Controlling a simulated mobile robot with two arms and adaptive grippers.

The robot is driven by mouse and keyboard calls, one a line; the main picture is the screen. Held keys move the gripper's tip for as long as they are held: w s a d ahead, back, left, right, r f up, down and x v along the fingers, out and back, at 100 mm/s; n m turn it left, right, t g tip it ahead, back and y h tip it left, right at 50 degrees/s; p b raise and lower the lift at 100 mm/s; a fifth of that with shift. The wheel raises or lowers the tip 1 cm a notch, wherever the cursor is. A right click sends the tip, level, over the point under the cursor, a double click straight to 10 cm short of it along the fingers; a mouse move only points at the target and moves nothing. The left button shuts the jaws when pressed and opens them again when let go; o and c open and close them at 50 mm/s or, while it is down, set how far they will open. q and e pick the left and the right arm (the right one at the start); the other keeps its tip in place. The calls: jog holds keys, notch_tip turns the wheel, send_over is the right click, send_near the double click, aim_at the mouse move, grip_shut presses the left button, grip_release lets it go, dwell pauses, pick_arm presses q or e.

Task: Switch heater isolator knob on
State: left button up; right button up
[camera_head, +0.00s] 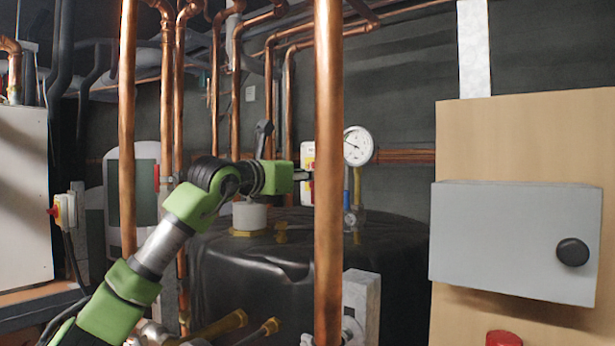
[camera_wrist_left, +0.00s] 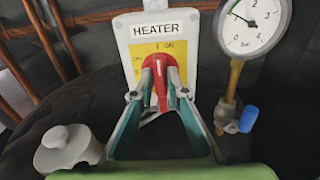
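The heater isolator (camera_wrist_left: 146,34) is a white plate marked HEATER with a yellow panel, ahead of my left gripper in the left wrist view. Its red knob (camera_wrist_left: 161,82) has its grip upright in that picture; an ON mark shows above it. My left gripper (camera_wrist_left: 159,94) has its fingers apart, one on each side of the knob. I cannot tell whether they touch it. In the head view the isolator (camera_head: 307,154) is partly hidden by a copper pipe, and my left gripper (camera_head: 303,175) reaches it from the left. My right gripper is not in view.
A vertical copper pipe (camera_head: 328,220) stands in front of the isolator. A pressure gauge (camera_wrist_left: 253,22) with a blue-handled valve (camera_wrist_left: 248,118) is close on the right. A white cap (camera_wrist_left: 67,148) sits on the black tank (camera_head: 400,245). A grey box (camera_head: 500,235) stands at right.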

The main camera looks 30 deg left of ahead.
pick_arm(q)
jog(key=shift+o, duration=0.9)
jog(key=shift+s, duration=0.1)
jog(key=shift+s, duration=0.1)
jog(key=s+a, duration=0.1)
jog(key=s, duration=1)
jog(key=shift+s+a, duration=0.35)
